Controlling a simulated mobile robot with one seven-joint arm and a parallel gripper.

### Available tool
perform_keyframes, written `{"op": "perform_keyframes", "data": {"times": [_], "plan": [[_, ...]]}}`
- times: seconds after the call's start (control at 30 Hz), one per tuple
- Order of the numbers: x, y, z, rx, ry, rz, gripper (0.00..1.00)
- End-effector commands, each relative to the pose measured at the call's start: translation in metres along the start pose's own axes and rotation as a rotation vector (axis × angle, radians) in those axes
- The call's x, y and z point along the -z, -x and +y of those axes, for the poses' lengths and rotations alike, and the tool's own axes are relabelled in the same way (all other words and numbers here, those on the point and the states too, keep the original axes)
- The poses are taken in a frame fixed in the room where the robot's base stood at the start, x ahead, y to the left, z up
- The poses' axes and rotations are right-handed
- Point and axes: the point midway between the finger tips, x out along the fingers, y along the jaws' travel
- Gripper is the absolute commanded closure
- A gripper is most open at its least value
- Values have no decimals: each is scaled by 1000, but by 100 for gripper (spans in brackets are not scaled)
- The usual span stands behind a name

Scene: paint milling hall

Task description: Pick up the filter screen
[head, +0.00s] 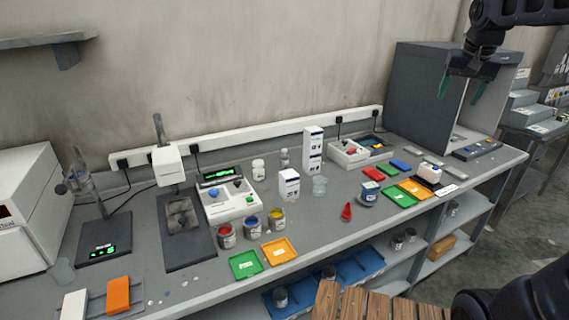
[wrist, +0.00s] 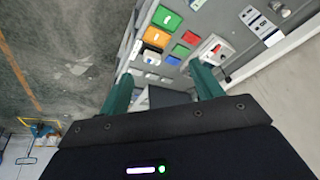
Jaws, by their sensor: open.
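I cannot make out a filter screen for certain in either view. In the head view, several small flat items lie on the grey workbench (head: 330,230), too small to tell apart. My gripper (head: 460,90) hangs at the upper right of the head view, in front of the grey open-fronted booth (head: 415,85) and above the bench's right end. Its two teal fingers are apart with nothing between them. The wrist view also shows my gripper (wrist: 163,85) open and empty, with the bench, coloured trays and small items beyond the fingertips.
Green (head: 399,196) and orange (head: 417,189) trays lie near the bench's right front edge. A red cone (head: 347,212), paint cans (head: 226,235), white boxes (head: 313,150) and a scale (head: 228,200) stand mid-bench. Shelves with blue trays (head: 355,268) are below. Open floor lies at right.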

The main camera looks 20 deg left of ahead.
Motion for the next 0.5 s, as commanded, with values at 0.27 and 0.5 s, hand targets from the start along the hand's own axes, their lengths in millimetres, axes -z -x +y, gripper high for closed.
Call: {"op": "perform_keyframes", "data": {"times": [0.27,0.5], "plan": [[77,-12,-71,-6,-20,-19,35],[128,-31,-145,-19,-38,-26,35]]}}
